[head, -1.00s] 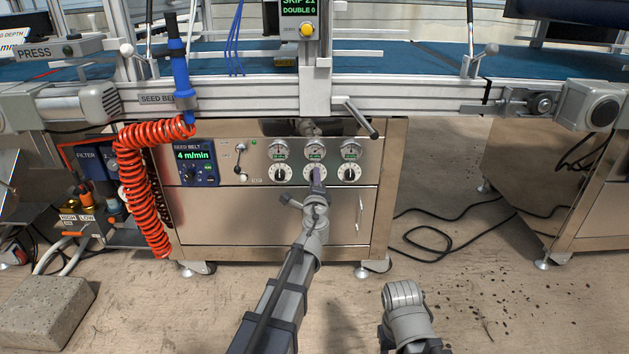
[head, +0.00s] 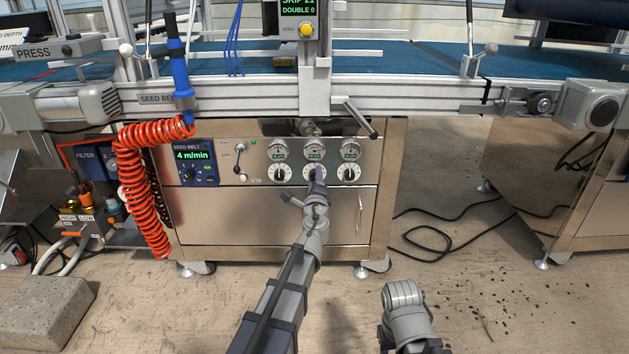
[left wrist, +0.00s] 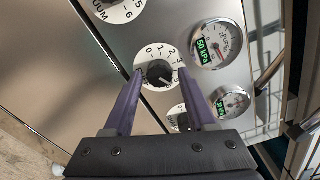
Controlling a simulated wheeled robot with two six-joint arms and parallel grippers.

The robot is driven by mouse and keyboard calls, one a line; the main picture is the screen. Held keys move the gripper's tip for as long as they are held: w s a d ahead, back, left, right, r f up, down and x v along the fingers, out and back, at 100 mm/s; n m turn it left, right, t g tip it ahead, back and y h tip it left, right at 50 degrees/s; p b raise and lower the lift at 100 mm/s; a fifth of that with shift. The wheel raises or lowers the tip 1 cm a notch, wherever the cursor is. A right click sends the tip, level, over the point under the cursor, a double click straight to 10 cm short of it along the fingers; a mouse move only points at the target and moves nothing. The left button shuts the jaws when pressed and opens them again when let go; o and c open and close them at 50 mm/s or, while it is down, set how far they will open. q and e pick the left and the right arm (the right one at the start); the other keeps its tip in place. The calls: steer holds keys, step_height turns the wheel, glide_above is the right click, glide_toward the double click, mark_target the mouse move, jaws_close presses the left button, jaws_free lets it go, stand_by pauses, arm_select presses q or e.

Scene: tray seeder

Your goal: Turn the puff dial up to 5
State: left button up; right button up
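Three white dials with black knobs sit in a row on the steel front panel: a left one (head: 280,173), a middle one (head: 315,168) and a right one (head: 348,173). My left gripper (head: 317,178) is at the middle dial and hides part of it. In the left wrist view, this dial (left wrist: 158,54) shows 0, 1, 2 and 3 along its visible edge. The purple fingers (left wrist: 160,80) are apart, one on each side of its black knob (left wrist: 160,74). I cannot tell whether they touch it. The dial's name and its pointer setting are not readable.
Round gauges (head: 315,149) sit above the dials; one in the left wrist view reads about 50 kPa (left wrist: 218,43). The seed belt display (head: 193,155) and a small lever (head: 240,158) are to the left. A black-tipped handle (head: 361,118) juts out above right.

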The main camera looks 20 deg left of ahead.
arm_select(q)
steer(key=shift+o, duration=0.7)
steer(key=v, duration=0.8)
steer(key=shift+a+r, duration=0.1)
